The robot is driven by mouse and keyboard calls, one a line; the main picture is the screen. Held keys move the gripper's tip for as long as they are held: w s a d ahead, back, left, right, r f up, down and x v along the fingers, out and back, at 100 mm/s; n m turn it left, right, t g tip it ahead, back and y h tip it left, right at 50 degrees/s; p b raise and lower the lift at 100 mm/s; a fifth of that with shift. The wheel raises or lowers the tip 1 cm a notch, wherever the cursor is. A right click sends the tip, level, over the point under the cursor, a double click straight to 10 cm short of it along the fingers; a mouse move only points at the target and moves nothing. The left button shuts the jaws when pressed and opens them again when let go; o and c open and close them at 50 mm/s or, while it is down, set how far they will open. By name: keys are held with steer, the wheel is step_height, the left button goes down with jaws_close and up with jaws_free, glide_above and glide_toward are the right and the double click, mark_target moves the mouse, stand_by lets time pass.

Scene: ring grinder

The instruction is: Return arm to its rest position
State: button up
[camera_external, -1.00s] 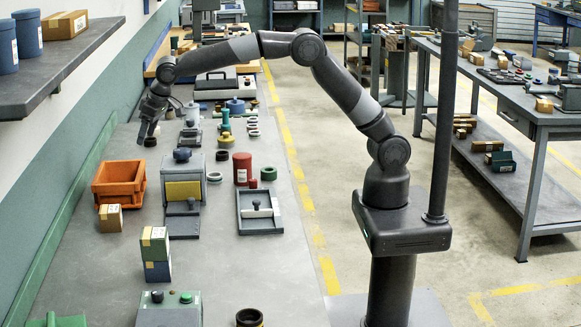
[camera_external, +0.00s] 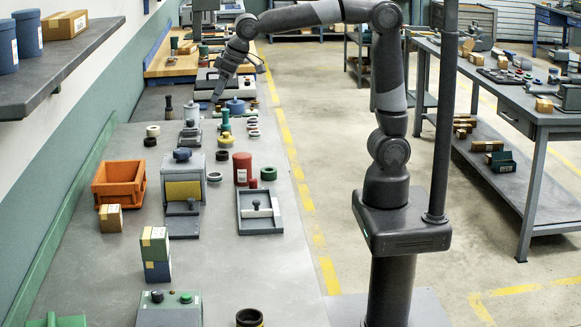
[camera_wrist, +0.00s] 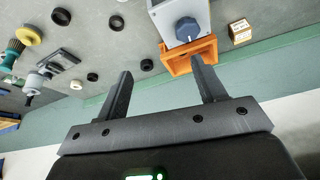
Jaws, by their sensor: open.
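My gripper (camera_external: 217,97) is in the external view, above the far part of the grey workbench (camera_external: 120,270), pointing down and empty. In the wrist view its two fingers (camera_wrist: 160,76) are spread apart with nothing between them. My arm reaches from its stand at the right of the bench, with the upper link almost upright and the forearm level toward the left. The ring grinder (camera_external: 183,188), a grey box with a yellow front panel and a blue knob, stands mid-bench. It also shows in the wrist view (camera_wrist: 170,15), beyond the fingers.
An orange bin (camera_external: 118,188) stands left of the grinder, with a cardboard box (camera_external: 110,218) in front. A red cylinder (camera_external: 242,168), several rings and a grey tray (camera_external: 260,226) lie to the right. A dark pole (camera_external: 442,120) rises beside my arm. The aisle is clear floor.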

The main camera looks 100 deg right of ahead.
steer(key=s+f+n, duration=0.1)
steer(key=s+f, duration=0.3)
steer(key=s, duration=1)
steer(key=s+f+n, duration=0.1)
steer(key=s+f, duration=0.3)
steer(key=s, duration=0.9)
steer(key=shift+s+t+y, duration=0.3)
steer(key=shift+s, duration=0.1)
steer(key=shift+f, duration=0.1)
